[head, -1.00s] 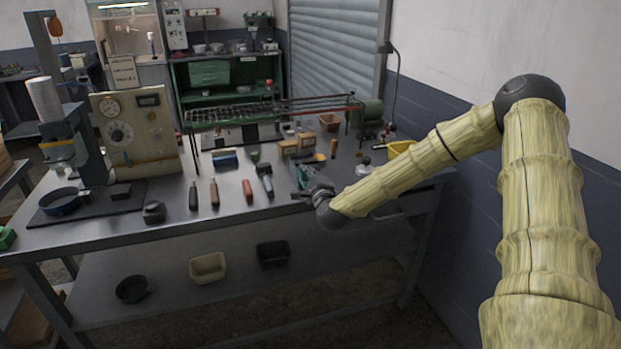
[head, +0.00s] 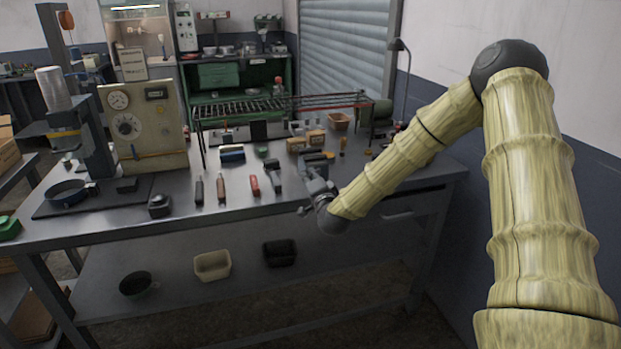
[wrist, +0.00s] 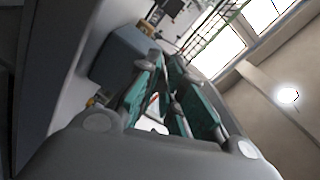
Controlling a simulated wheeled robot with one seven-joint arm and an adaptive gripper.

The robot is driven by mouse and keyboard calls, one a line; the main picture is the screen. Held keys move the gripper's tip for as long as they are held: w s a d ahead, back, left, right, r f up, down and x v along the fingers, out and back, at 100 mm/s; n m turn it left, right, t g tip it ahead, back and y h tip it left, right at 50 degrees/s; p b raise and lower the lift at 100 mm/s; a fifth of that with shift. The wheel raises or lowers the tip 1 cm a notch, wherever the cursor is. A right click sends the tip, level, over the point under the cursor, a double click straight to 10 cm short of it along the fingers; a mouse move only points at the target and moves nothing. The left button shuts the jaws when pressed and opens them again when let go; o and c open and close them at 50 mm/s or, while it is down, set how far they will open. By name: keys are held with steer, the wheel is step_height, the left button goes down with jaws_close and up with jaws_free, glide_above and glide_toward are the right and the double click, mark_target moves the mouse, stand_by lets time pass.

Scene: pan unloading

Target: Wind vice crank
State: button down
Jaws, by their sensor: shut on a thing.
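My gripper (head: 314,184) is at the front edge of the workbench (head: 240,208), right of the row of hand tools. In the wrist view its two teal fingers (wrist: 170,98) are close together around something thin, taken as the vice crank, which they mostly hide. A blue-grey block (wrist: 122,55), which looks like the vice body, is beside the fingers in the wrist view. In the head view a dark blocky shape (head: 314,160) is just beyond the gripper; I cannot make out the vice's jaws or the crank's angle.
Several hand tools, including a red-handled one (head: 254,185), lie left of the gripper. Small cardboard boxes (head: 306,142) and a long wire rack (head: 270,106) stand behind it. A blue wall is close on the right. Bins (head: 212,265) sit on the lower shelf.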

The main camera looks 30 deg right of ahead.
steer(key=shift+f+n, duration=0.25)
steer(key=shift+n, duration=0.15)
steer(key=c, duration=1.5)
jaws_free()
steer(key=shift+o, duration=0.2)
steer(key=shift+r, duration=0.1)
steer(key=shift+s, duration=0.1)
steer(key=v, duration=1.2)
steer(key=shift+a, duration=0.1)
